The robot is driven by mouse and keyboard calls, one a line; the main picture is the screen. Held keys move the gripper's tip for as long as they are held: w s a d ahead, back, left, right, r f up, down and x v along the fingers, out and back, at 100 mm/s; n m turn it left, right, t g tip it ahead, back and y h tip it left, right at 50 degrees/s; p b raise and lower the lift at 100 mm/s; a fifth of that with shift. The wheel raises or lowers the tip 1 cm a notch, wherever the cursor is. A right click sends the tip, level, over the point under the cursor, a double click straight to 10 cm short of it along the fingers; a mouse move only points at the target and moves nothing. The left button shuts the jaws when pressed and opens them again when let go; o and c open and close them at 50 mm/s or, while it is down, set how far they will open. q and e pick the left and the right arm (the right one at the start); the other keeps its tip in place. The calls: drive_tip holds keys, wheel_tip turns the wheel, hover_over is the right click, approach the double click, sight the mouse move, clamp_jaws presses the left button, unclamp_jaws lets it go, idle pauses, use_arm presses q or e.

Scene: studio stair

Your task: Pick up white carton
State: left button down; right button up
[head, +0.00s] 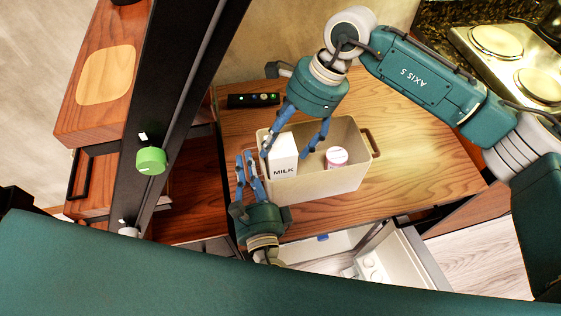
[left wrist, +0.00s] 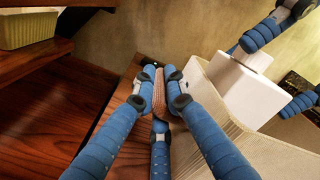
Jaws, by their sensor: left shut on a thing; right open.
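The white carton (head: 283,156), marked MILK, stands in the left part of a beige crate (head: 333,183). It shows as a white block in the left wrist view (left wrist: 250,92). My right gripper (head: 294,152) is open, reaching down from above with its fingers around the carton; contact is unclear. My left gripper (head: 252,172) is at the crate's left side. Its fingers (left wrist: 160,85) are closed together there, seemingly on the crate's brownish left handle, which they mostly hide.
A pink-topped white container (head: 336,157) is in the crate, right of the carton. A dark remote-like device (head: 253,100) lies behind on the wooden table (head: 420,160). A dark post with a green knob (head: 151,160) stands left. A hob (head: 500,55) is at upper right.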

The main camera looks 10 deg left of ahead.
use_arm(q)
drive_tip(key=shift+f, duration=0.25)
use_arm(e)
clamp_jaws()
drive_tip(key=shift+r, duration=0.2)
wheel_tip(320, 180, up, 18)
drive_tip(key=shift+f, duration=0.2)
idle(1.1)
drive_tip(key=shift+r, duration=0.1)
idle(0.3)
use_arm(q)
drive_tip(key=c, duration=1.9)
unclamp_jaws()
drive_tip(key=shift+r, duration=0.1)
drive_tip(key=shift+o, duration=0.9)
drive_tip(key=shift+w, duration=0.1)
use_arm(e)
drive_tip(key=shift+w, duration=0.15)
